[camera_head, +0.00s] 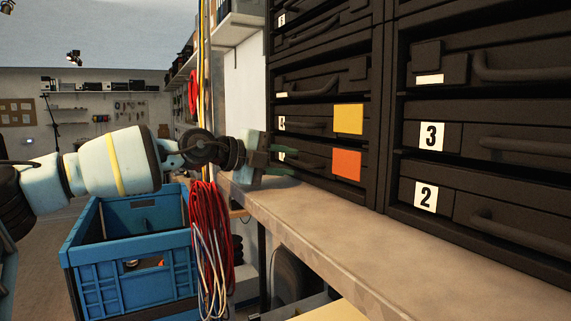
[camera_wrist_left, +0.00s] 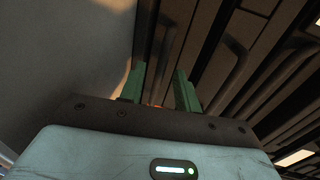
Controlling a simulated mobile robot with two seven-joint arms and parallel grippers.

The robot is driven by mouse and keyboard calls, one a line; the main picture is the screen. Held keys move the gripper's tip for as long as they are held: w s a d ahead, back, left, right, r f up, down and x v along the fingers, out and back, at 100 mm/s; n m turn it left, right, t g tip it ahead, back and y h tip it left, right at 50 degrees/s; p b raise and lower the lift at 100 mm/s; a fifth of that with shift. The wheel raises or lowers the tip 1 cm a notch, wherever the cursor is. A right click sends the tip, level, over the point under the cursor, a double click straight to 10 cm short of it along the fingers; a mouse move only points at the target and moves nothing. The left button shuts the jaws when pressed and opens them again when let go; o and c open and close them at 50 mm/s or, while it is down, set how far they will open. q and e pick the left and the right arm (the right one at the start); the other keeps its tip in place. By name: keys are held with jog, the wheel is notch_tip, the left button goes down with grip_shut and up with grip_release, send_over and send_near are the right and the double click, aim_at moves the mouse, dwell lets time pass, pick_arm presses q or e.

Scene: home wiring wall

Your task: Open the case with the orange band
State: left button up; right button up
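The case with the orange band (camera_head: 346,164) is a dark case in the lower row of the left rack column, just above the shelf ledge, and it looks closed. Its handle is partly hidden by my left gripper (camera_head: 290,162), which reaches in from the left at the case's front. In the left wrist view the green fingers (camera_wrist_left: 160,85) stand apart, with dark case fronts beyond them. A sliver of orange shows low between them. I cannot tell whether the fingers touch the handle. My right gripper is not in view.
A case with a yellow band (camera_head: 348,118) sits directly above. Cases labelled 3 (camera_head: 431,136) and 2 (camera_head: 426,196) are to the right. A pale ledge (camera_head: 400,255) runs below. A blue crate (camera_head: 130,255) and hanging red cables (camera_head: 210,225) are below my left arm.

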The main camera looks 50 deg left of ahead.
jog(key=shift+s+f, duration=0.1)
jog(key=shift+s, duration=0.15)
pick_arm(q)
grip_shut()
jog(key=shift+a, duration=0.1)
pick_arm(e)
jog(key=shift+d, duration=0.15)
